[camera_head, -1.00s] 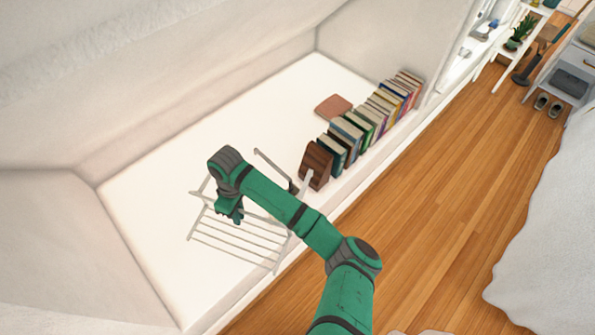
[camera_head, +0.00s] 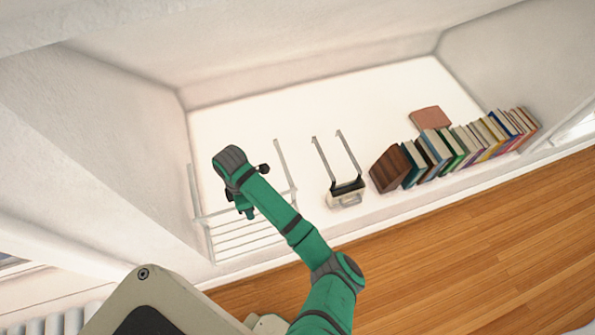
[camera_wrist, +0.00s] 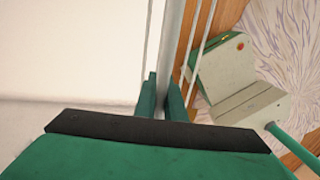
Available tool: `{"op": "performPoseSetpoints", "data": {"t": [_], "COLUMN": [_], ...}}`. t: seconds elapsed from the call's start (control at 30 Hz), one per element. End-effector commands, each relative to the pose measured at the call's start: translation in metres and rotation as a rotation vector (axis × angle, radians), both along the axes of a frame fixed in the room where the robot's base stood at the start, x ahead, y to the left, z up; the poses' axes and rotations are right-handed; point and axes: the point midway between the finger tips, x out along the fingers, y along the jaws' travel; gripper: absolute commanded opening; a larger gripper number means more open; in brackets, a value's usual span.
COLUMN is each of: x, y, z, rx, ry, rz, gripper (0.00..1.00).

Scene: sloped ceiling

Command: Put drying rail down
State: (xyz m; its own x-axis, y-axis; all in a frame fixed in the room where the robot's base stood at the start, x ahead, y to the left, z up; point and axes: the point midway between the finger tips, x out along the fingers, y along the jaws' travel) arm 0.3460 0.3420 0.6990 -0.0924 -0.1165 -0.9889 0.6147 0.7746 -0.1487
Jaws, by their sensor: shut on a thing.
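The drying rail (camera_head: 240,238) is a pale frame with several parallel bars and thin side arms. In the head view it is at the left end of the white niche floor, close to the left wall, with part hidden behind my green arm. My gripper (camera_head: 246,210) is above its bars. In the wrist view my gripper (camera_wrist: 160,95) is shut on a pale grey bar of the drying rail (camera_wrist: 178,45), which runs between the two green fingers. I cannot tell whether the rail touches the niche floor.
The white niche floor (camera_head: 300,120) is clear behind the rail. To the right stand a small pale box with two upright grey arms (camera_head: 346,192), a brown wooden block (camera_head: 390,168) and a row of books (camera_head: 465,142). The wooden floor (camera_head: 470,230) lies in front.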

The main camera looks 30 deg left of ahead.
Motion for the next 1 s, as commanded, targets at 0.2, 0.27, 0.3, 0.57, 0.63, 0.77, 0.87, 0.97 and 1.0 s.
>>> {"op": "performPoseSetpoints", "data": {"t": [0.2,0.27,0.3,0.57,0.63,0.77,0.87,0.97,1.0], "x": [0.010,0.015,0.019,0.051,0.063,0.084,0.095,0.106,0.110], "y": [0.006,0.009,0.010,0.022,0.027,0.037,0.042,0.047,0.049], "z": [-0.004,-0.008,-0.010,-0.024,-0.029,-0.039,-0.055,-0.069,-0.074], "rx": [0.003,0.001,-0.001,-0.003,-0.004,-0.004,-0.004,-0.003,-0.004], "ry": [0.000,0.001,0.002,-0.003,-0.004,-0.003,-0.002,-0.001,-0.002], "rz": [-0.003,-0.003,-0.004,-0.001,-0.002,-0.003,-0.004,-0.004,-0.004], "gripper": [0.00,0.00,0.00,0.00,0.00,0.00,0.00,0.00,0.00]}}
